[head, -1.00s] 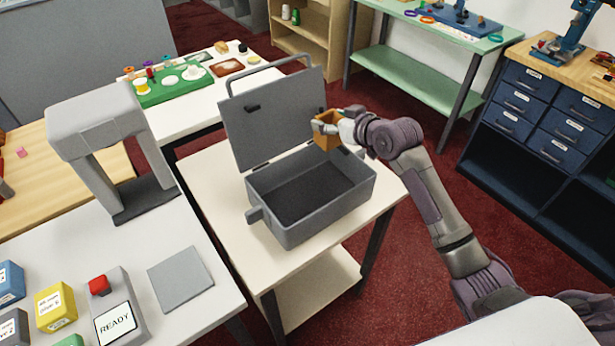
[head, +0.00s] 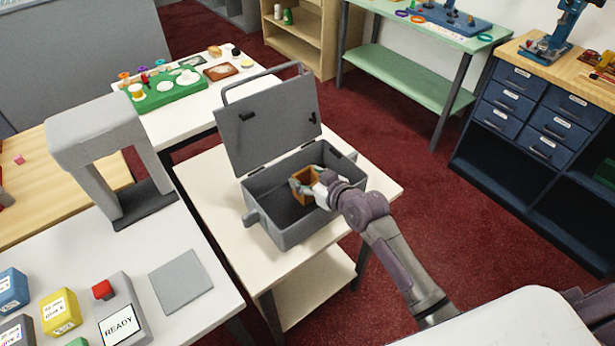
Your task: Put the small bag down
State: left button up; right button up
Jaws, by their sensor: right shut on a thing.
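The small bag (head: 304,192) is an orange-brown, box-like thing. My right gripper (head: 307,184) is shut on it and holds it inside the open grey case (head: 285,238), near the right part of the case. I cannot tell whether the bag touches the case floor. The case stands on a cream table, with its lid (head: 265,125) standing up at the back. The gripper hides part of the bag and of the case's right inside. My left gripper is not in view.
The cream table (head: 212,183) has free room around the case. At left, a grey arch-shaped stand (head: 100,130), a READY box (head: 120,318) and a flat grey plate (head: 181,281) are on a white counter. A green tray (head: 175,98) is on the table behind.

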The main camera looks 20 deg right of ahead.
jog(key=shift+f+b, duration=0.35)
jog(key=shift+f, duration=0.3)
jog(key=o, duration=0.9)
jog(key=shift+c, duration=0.2)
jog(key=shift+r, duration=0.2)
jog(key=r+v, duration=0.1)
jog(key=v, duration=1.1)
